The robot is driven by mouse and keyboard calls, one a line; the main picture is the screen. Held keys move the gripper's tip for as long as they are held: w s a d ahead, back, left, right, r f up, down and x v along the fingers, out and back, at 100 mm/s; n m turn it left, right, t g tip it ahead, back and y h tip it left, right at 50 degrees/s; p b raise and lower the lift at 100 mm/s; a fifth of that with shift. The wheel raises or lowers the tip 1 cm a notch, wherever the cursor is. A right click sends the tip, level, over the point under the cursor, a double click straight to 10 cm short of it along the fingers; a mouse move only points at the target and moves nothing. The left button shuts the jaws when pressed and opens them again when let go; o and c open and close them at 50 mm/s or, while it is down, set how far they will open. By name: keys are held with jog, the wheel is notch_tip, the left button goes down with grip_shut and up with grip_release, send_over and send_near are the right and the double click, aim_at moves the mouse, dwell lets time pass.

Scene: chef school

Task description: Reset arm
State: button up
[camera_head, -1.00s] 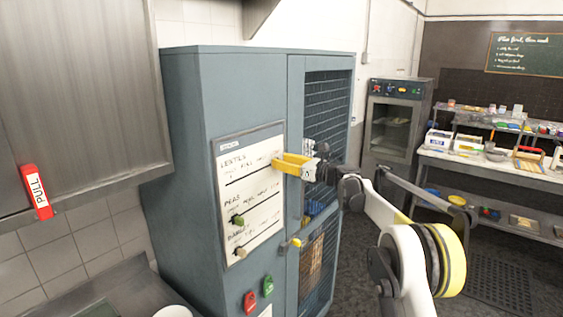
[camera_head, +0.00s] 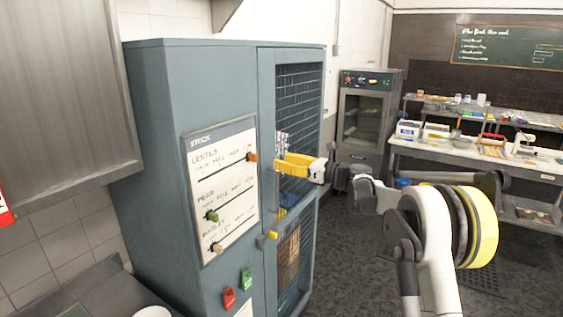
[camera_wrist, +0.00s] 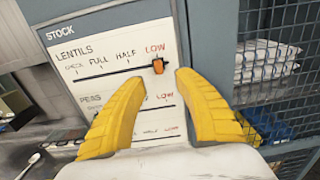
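My gripper (camera_head: 280,162) is in front of the mesh door of the blue-grey cabinet, to the right of the stock board (camera_head: 222,188) in the head view. In the wrist view its two yellow fingers (camera_wrist: 160,82) are spread apart with nothing held between them. The orange slider (camera_head: 252,157) stands at the right end of the lentils row, and in the wrist view the slider (camera_wrist: 158,66) is by the word LOW. It is apart from the fingers. A green slider (camera_head: 212,216) and a pale slider (camera_head: 217,248) are lower on the board.
The cabinet (camera_head: 190,85) stands close on the left, with a yellow-tipped handle (camera_head: 272,235) on its door. Red (camera_head: 229,298) and green (camera_head: 246,281) tags hang low on its side. An oven (camera_head: 365,115) and a shelf table (camera_head: 470,155) stand behind. Dark floor is open between.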

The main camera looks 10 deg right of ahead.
jog(key=s+f+n+g+h+b, duration=0.15)
jog(key=s+f+n+b, duration=0.3)
jog(key=s, duration=0.45)
jog(key=s+a+f+n+g+h+b, duration=0.1)
jog(key=s+f+n+h+b, duration=0.3)
jog(key=s, duration=0.5)
jog(key=s+f+n+g+h+b, duration=0.1)
jog(key=s+f+n+h+b, duration=0.1)
jog(key=s+f+n+b, duration=0.55)
jog(key=s+d+f+n+h+b, duration=0.2)
jog(key=s+d+f+n+b, duration=0.1)
jog(key=s+f, duration=0.4)
jog(key=s+d+f+n+h+b, duration=0.2)
jog(key=s+d+f+n+b, duration=0.1)
jog(key=s+f, duration=0.4)
jog(key=s+d+f+n+h+b, duration=0.2)
jog(key=s+f, duration=0.5)
jog(key=s, duration=0.5)
jog(key=shift+s+d+f+n+h+b, duration=0.15)
jog(key=shift+d+n+h+b, duration=0.2)
jog(key=shift+d+n+b, duration=0.5)
